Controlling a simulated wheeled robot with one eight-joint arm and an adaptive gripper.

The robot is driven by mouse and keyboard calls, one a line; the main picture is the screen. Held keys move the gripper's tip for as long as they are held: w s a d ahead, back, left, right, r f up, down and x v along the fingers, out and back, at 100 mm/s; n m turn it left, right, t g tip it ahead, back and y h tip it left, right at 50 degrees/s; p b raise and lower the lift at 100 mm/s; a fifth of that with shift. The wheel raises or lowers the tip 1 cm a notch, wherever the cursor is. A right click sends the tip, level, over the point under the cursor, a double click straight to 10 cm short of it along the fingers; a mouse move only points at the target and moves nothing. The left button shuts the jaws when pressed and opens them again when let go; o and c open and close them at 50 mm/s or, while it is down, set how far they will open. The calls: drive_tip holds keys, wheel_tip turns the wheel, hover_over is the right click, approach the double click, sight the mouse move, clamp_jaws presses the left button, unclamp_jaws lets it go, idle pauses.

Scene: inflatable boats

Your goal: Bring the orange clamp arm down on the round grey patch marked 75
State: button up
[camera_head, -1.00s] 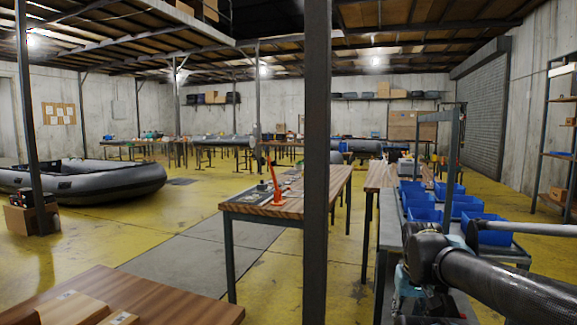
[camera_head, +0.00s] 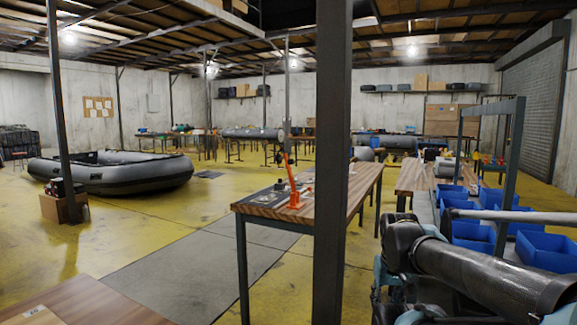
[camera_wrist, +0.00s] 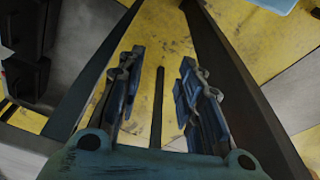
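The orange clamp arm (camera_head: 289,166) stands upright from an orange base (camera_head: 295,200) on a wooden-topped workbench (camera_head: 262,206), left of a dark post in the head view. Small dark parts lie on the bench around it. The round grey patch marked 75 cannot be made out at this distance. My gripper (camera_wrist: 158,100) shows in the wrist view with its two fingers apart and nothing between them, above the yellow floor. The clamp does not show in the wrist view. In the head view my arm is at the lower right, well apart from the clamp.
A dark post (camera_head: 333,150) stands close in front of the bench. Blue bins (camera_head: 475,237) fill a rack on the right. A wooden table corner (camera_head: 90,303) is at lower left. A grey inflatable boat (camera_head: 110,173) lies far left. The floor between is clear.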

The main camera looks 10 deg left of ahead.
sight(291, 162)
drive_tip(key=shift+o, duration=1.3)
drive_tip(key=w+a+r+m+t+y, duration=0.1)
drive_tip(key=w+a+r+m+y, duration=0.15)
drive_tip(key=w+r, duration=0.5)
drive_tip(key=w+a+r+m+t+y, duration=0.1)
drive_tip(key=w+a+r+m+t, duration=0.3)
drive_tip(key=w, duration=0.7)
drive_tip(key=w+a+r+g+y, duration=0.1)
drive_tip(key=w+a+r, duration=0.1)
drive_tip(key=w+r, duration=0.65)
drive_tip(key=w+a+r+m+y, duration=0.2)
drive_tip(key=w+m+y, duration=0.2)
drive_tip(key=w, duration=0.8)
drive_tip(key=w+a+r+m+g+y, duration=0.1)
drive_tip(key=w+a+r+m+y, duration=0.25)
drive_tip(key=w, duration=0.75)
drive_tip(key=w+a+r+m+y, duration=0.2)
drive_tip(key=w+m+y, duration=0.3)
drive_tip(key=w, duration=0.7)
drive_tip(key=x, duration=1.7)
drive_tip(key=shift+r, duration=0.1)
